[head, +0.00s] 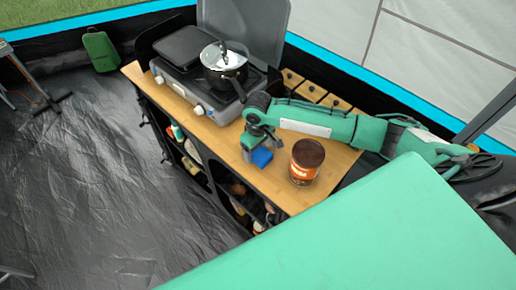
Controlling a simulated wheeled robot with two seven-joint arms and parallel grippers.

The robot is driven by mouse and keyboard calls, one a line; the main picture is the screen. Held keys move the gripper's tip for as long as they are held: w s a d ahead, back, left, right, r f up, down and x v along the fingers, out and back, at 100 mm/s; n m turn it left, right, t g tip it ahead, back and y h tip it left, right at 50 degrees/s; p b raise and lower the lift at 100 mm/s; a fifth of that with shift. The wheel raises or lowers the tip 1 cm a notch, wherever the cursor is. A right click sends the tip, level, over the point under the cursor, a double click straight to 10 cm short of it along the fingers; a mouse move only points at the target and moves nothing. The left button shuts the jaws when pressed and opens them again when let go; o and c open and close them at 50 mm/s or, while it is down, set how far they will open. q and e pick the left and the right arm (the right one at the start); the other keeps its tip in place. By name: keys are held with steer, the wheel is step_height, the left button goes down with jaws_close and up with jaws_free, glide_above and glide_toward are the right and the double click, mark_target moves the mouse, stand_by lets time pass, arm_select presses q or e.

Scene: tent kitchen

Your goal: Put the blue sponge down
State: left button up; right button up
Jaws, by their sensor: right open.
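The blue sponge (262,157) lies on the wooden counter (337,165), left of a brown and orange can. My right gripper (251,152) is at the sponge's left side, pointing down close to the counter. It is open; whether its fingers touch the sponge is too small to tell. Part of the sponge may be hidden by the gripper. My left gripper is not in the picture.
The can (305,162) stands close to the sponge's right. A camp stove (191,87) with a lidded pot (223,66) is behind the gripper. Shelves with items are below the counter.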

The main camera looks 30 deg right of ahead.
mark_target(258, 151)
step_height(258, 151, up, 12)
steer(key=b, duration=0.2)
steer(key=shift+b, duration=0.3)
stand_by(0.3)
